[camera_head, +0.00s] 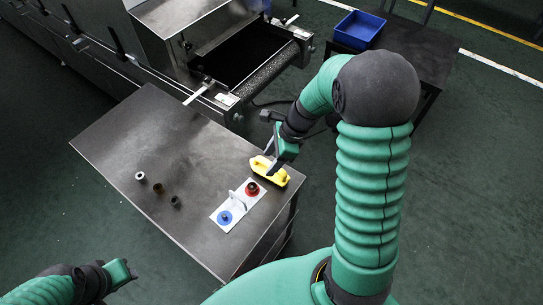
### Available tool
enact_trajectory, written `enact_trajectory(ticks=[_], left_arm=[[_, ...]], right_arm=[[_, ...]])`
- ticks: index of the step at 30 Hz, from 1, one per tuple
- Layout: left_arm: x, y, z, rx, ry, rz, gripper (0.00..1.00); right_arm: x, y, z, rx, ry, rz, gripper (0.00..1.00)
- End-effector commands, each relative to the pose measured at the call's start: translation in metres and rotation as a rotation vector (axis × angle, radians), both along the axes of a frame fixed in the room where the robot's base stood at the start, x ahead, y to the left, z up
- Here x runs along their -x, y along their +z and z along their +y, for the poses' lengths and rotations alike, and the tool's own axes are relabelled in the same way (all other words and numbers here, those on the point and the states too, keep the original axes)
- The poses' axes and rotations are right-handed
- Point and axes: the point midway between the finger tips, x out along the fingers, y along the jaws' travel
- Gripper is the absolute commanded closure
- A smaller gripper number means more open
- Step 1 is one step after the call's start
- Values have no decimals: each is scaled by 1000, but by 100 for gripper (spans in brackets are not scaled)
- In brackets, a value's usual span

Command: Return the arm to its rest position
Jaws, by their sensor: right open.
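My right arm, green with dark grey joints, reaches over the right side of the steel table (160,125). Its gripper (271,163) is open and points down at a yellow block-like object (282,179) on the table's right edge; the fingers overlap the object in the view, and I cannot tell if they touch it. My left gripper (130,270) is low at the left, off the table's front edge, with its fingers too unclear to read.
A white plate (229,218) with a blue round part (224,217) and a red round part (252,188) lies beside the yellow object. Three small cylinders (158,188) stand further left. A conveyor machine (270,75) is behind; a blue bin (358,30) sits on a dark side table (425,50).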

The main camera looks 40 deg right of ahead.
Motion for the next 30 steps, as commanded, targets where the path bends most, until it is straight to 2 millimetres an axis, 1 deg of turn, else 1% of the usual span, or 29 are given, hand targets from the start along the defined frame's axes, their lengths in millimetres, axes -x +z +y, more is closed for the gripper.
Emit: enact_trajectory(ticks=[3,17,19,20,22,23,24,26,27,30], left_arm=[[0,1,0,0,0,0,64],[0,0,0,0,0,0,64],[0,0,0,0,0,0,64],[0,1,0,0,0,0,64],[0,1,0,0,0,0,64],[0,1,0,0,0,0,64],[0,1,0,0,0,0,64],[0,0,0,0,0,0,64],[0,0,0,0,0,0,64],[0,0,0,0,0,0,64]], right_arm=[[1,5,-2,0,-1,0,45],[1,4,-2,1,2,0,45],[5,5,4,29,70,-13,45],[9,6,9,56,142,-25,45],[24,8,26,165,429,-76,45],[33,9,35,223,593,-106,45],[44,11,45,305,833,-151,45],[59,14,60,419,1191,-218,45],[67,16,68,484,1413,-261,45],[80,19,82,603,1832,-341,45]])
